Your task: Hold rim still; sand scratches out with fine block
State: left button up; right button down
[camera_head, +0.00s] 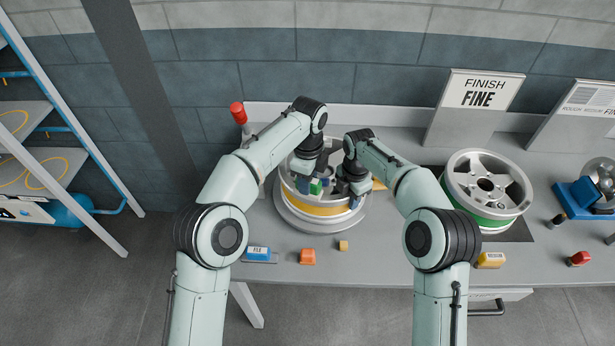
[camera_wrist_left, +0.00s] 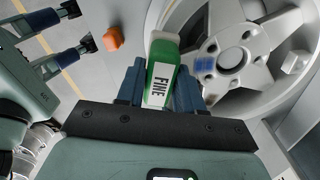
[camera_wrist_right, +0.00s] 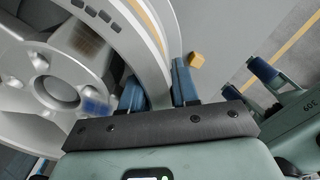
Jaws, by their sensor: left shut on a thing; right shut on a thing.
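The grey spoked rim with a yellow band (camera_head: 318,209) lies on a round turntable (camera_head: 322,226) at the bench's middle. My left gripper (camera_wrist_left: 160,85) is shut on the green block labelled FINE (camera_wrist_left: 162,62), over the rim's inside; the block also shows in the head view (camera_head: 316,187). A blue patch (camera_wrist_left: 205,65) marks the rim near its hub. My right gripper (camera_wrist_right: 157,88) is shut on the rim's wall (camera_wrist_right: 153,62), at the right side in the head view. The right wrist view also shows a brownish patch (camera_wrist_right: 90,43) on the rim. Whether the block touches the rim, I cannot tell.
A second wheel with a green band (camera_head: 487,188) lies to the right, before a FINISH FINE sign (camera_head: 480,95). Along the front lie a blue FILE block (camera_head: 258,253), an orange block (camera_head: 308,257), a small yellow cube (camera_head: 343,245) and a yellow block (camera_head: 490,260).

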pick_arm(q)
jog(key=shift+f, duration=0.5)
dwell(0.7)
jog(key=shift+a, duration=0.1)
jog(key=shift+w+a, duration=0.2)
jog(key=shift+a, duration=0.3)
jog(key=shift+w+a, duration=0.2)
jog(key=shift+a, duration=0.25)
jog(key=shift+s+d+f, duration=0.1)
jog(key=shift+s+d, duration=0.15)
jog(key=shift+d, duration=0.45)
jog(key=shift+s+d+r, duration=0.1)
jog(key=shift+s+d, duration=0.2)
jog(key=shift+d, duration=0.45)
jog(key=shift+s+d+f, duration=0.1)
jog(key=shift+s+d, duration=0.15)
jog(key=shift+d, duration=0.45)
jog(key=shift+a, duration=0.15)
